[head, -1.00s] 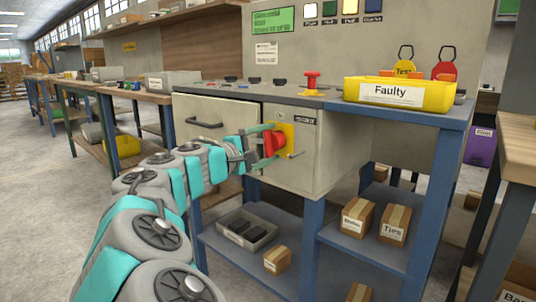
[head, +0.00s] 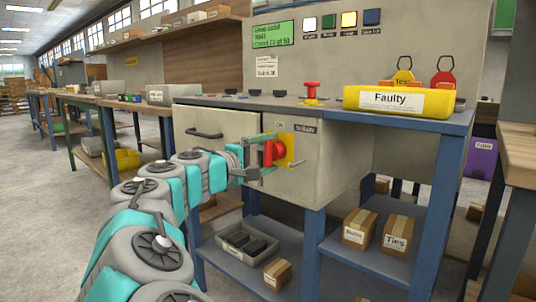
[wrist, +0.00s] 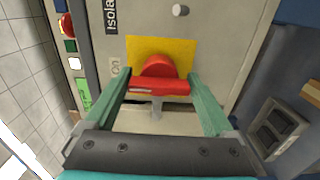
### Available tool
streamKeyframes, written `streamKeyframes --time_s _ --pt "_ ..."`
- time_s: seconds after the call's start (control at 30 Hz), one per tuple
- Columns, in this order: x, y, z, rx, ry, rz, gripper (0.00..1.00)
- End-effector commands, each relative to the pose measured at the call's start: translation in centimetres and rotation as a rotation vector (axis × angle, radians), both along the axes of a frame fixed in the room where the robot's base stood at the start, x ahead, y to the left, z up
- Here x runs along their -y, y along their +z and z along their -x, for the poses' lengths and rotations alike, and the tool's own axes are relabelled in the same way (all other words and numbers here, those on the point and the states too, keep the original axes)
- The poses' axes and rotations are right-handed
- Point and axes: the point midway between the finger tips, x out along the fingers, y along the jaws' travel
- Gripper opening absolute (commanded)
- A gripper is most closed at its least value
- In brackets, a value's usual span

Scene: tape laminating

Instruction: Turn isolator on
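The isolator is a red rotary handle (head: 279,151) on a yellow plate (head: 291,148) on the grey cabinet's side. In the wrist view the red handle (wrist: 160,86) lies crosswise in front of the yellow plate (wrist: 185,47). A label ending in "on" shows at the plate's left edge there. My gripper (head: 271,153) is at the handle, one teal finger above it and one below in the head view. In the wrist view my gripper (wrist: 161,82) is open, with its fingers at either end of the handle and small gaps visible. The handle's far side is hidden.
The grey cabinet (head: 225,150) hangs under a blue-framed bench. A yellow Faulty bin (head: 440,101) and a red push button (head: 312,90) stand on top. A grey tray (head: 233,247) and small cartons (head: 359,227) sit on the lower shelf. Open floor lies at left.

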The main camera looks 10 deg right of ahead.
Motion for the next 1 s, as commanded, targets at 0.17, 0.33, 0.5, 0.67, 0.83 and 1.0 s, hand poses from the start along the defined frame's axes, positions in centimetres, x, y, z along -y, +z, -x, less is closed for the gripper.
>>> streamKeyframes --time_s 0.17,0.33,0.5,0.67,0.83,1.0 --pt "0.0 0.0 0.0 0.0 0.001 0.001 1.0" --pt "-0.1 0.0 0.0 -0.001 0.002 0.002 1.0" --pt "-1.6 0.2 1.0 -0.001 0.004 0.004 1.0" --pt "-3.8 0.1 2.5 -0.001 0.006 0.004 1.0" --pt "-5.5 0.1 3.9 0.0 0.002 0.003 1.0" --pt "-6.3 0.0 4.5 -0.001 0.002 0.002 1.0"
